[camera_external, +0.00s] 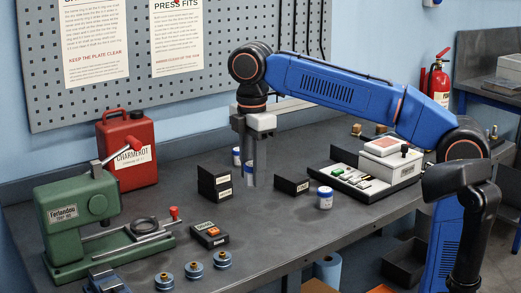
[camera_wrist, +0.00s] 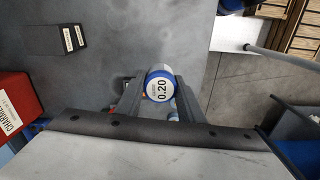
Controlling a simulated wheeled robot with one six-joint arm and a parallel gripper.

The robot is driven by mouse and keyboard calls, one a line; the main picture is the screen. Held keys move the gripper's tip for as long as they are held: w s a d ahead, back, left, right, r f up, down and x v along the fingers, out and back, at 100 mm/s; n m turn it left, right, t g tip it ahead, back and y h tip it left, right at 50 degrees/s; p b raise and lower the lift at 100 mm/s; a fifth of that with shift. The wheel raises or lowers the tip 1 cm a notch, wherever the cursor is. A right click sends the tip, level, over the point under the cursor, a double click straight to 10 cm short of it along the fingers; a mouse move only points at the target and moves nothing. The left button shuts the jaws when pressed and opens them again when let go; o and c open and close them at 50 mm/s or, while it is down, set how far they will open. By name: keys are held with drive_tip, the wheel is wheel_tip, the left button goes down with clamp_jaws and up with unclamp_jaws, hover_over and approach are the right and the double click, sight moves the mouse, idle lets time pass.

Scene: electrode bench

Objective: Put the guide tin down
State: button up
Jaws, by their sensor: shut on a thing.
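My gripper (camera_external: 254,182) points straight down over the back middle of the bench. In the wrist view its two fingers (camera_wrist: 159,90) are shut on a white and blue tin (camera_wrist: 160,86) whose lid reads 0.20. In the external view this tin (camera_external: 249,174) is partly hidden by the fingers; I cannot tell whether it touches the bench. Another white and blue tin (camera_external: 325,198) stands apart to the right.
Black labelled blocks (camera_external: 214,184) stand left of my gripper, and another black block (camera_external: 292,185) stands to its right. A tray with a white device (camera_external: 388,160) lies further right. A green press (camera_external: 75,215) and red canister (camera_external: 128,148) stand left.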

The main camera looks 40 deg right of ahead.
drive_tip(key=w+d, duration=0.9)
drive_tip(key=w, duration=0.4)
drive_tip(key=w+d, duration=1)
drive_tip(key=w, duration=0.4)
drive_tip(key=shift+m, duration=0.3)
drive_tip(key=shift+s+a+f, duration=0.15)
drive_tip(key=shift+f, duration=3.4)
drive_tip(key=shift+s+a+f, duration=0.1)
drive_tip(key=shift+a+f, duration=0.05)
drive_tip(key=shift+f, duration=3.35)
drive_tip(key=shift+f, duration=0.1)
drive_tip(key=o, duration=1.1)
wheel_tip(320, 180, up, 12)
drive_tip(key=shift+r, duration=0.1)
